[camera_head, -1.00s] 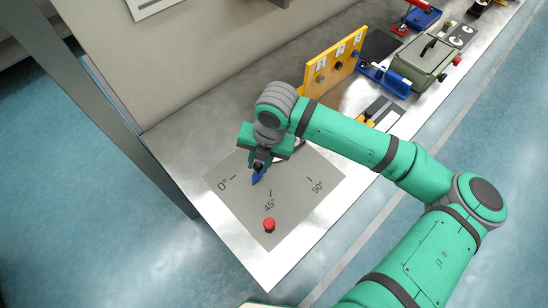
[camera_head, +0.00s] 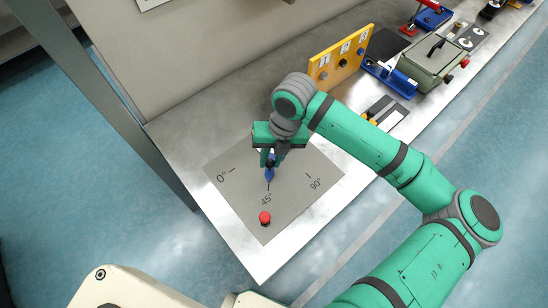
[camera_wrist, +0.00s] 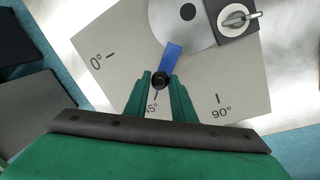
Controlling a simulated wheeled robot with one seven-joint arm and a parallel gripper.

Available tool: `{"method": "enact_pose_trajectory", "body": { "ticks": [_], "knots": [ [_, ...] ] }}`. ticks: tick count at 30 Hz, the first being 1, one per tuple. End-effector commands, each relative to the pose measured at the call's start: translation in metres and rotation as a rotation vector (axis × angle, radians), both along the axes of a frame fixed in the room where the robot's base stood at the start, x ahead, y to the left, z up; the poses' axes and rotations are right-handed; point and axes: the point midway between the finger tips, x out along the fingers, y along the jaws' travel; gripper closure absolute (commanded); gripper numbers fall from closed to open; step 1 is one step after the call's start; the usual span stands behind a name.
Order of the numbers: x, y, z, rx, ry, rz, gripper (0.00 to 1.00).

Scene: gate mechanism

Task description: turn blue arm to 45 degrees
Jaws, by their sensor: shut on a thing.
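The blue arm (camera_wrist: 173,54) lies over a grey plate (camera_wrist: 120,75) marked 0°, 45° and 90°. In the wrist view it runs from a pale round disc (camera_wrist: 180,22) down to a black knob (camera_wrist: 159,81), with its outer end near the 45° mark. My gripper (camera_wrist: 160,90) is shut on the black knob, one green finger on each side. In the head view the blue arm's tip (camera_head: 269,176) points at the 45° line, and my gripper (camera_head: 270,160) hides the rest of it. My fingers cover part of the 45° label in the wrist view.
A red button (camera_head: 265,218) stands on the plate near its front corner. A silver lever on a dark block (camera_wrist: 237,18) sits beside the disc. A yellow panel (camera_head: 341,58), a blue device and a green box stand farther along the bench.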

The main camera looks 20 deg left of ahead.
Motion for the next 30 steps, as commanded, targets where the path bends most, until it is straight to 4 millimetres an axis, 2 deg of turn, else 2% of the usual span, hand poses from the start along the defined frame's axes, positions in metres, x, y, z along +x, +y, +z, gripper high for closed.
{"method": "enact_pose_trajectory", "body": {
  "ticks": [9,10,12,23,26,30],
  "knots": [
    [0.000,0.001,0.000,0.002,-0.001,0.001,1.00],
    [0.000,0.001,0.000,0.002,-0.001,0.001,0.70],
    [0.000,0.000,0.000,0.002,-0.001,0.001,0.59],
    [0.001,-0.001,0.004,0.001,-0.002,-0.001,0.59],
    [0.002,-0.003,0.015,0.001,-0.002,-0.001,0.59],
    [0.005,-0.007,0.039,0.001,-0.004,-0.002,0.59]
  ]
}}
